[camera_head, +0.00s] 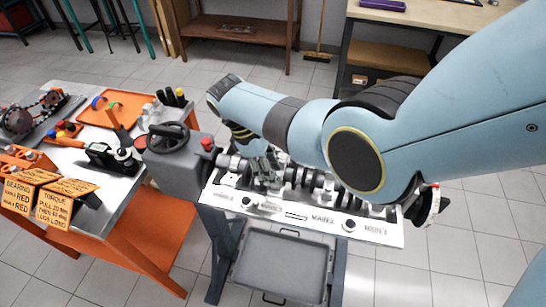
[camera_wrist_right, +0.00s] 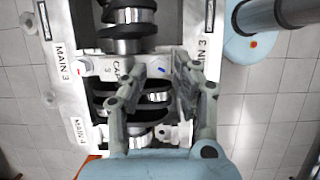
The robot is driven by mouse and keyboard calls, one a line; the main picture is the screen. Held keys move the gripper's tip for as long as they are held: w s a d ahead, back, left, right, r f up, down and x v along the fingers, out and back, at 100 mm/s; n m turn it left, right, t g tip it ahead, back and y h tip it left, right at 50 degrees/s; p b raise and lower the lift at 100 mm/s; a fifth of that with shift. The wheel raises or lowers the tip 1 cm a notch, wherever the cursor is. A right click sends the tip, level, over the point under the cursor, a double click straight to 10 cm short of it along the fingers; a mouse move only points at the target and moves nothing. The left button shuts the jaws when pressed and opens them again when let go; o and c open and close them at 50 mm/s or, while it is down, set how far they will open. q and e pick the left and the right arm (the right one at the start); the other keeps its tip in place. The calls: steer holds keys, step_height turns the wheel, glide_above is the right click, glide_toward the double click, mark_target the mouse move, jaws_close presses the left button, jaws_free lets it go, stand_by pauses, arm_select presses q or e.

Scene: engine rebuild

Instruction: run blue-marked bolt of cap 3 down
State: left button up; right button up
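Cap 3 (camera_wrist_right: 112,70), a pale block lettered "CAP 3", sits across the dark and silver crankshaft (camera_wrist_right: 124,46) in the right wrist view. A blue mark (camera_wrist_right: 162,70) shows on its right side and a red mark (camera_wrist_right: 81,72) at its left. My right gripper (camera_wrist_right: 155,78) has its fingers apart, on either side of the blue-marked area. I cannot tell whether they touch the bolt, whose head is not clear. In the head view my right gripper (camera_head: 267,170) is over the engine block (camera_head: 290,212), partly hiding the caps. My left gripper is not in view.
A grey machine with a handwheel (camera_head: 170,132) stands at the block's left end. A side table (camera_head: 130,200) holds an orange tray (camera_head: 117,108), tools and orange instruction cards (camera_head: 52,203). A grey tray (camera_head: 280,264) is below the block. Open tiled floor lies to the right.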

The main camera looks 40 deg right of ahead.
steer(key=shift+o, duration=0.4)
steer(key=shift+d, duration=0.1)
steer(key=v, duration=0.8)
